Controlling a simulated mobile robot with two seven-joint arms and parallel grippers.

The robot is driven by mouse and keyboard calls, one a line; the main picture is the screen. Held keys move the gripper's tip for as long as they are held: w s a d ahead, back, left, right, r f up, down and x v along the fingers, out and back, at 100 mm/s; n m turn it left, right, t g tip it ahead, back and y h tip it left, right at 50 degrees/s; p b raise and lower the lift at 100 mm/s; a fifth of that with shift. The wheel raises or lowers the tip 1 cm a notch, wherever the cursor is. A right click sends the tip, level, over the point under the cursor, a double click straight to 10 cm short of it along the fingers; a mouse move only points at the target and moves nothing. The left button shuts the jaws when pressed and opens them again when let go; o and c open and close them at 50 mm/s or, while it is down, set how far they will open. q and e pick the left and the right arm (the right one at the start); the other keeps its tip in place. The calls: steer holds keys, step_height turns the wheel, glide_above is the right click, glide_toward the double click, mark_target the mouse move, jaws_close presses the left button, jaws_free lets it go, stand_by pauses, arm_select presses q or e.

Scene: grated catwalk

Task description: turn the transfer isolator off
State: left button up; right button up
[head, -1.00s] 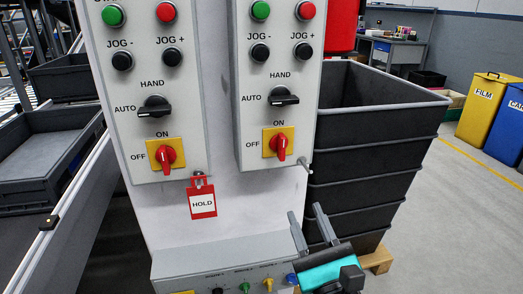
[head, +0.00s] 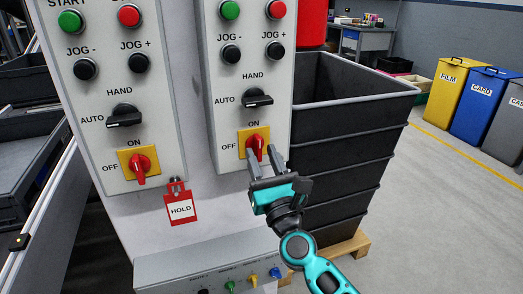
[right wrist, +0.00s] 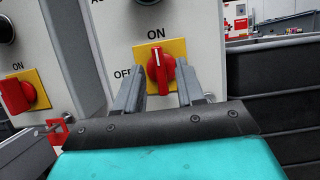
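Two grey control panels stand side by side, and no name plate on either shows. The right panel's isolator has a red knob (head: 255,146) on a yellow plate, marked ON above and OFF at left; it points up to ON in the right wrist view (right wrist: 160,72). The left panel has a similar red isolator (head: 141,168), also upright. My right gripper (head: 265,157) is open and empty in front of the right isolator. In the right wrist view its fingers (right wrist: 158,85) appear either side of the knob; contact cannot be told. My left gripper is out of view.
A red HOLD tag (head: 181,208) hangs at the left panel's lower corner. Black selector switches (head: 257,98) sit above the isolators. A lower box (head: 170,270) with small coloured knobs juts out below. Stacked dark crates (head: 345,130) stand close on the right.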

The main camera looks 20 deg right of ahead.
steer(key=shift+w+r, duration=0.2)
steer(key=shift+w, duration=0.3)
jaws_close()
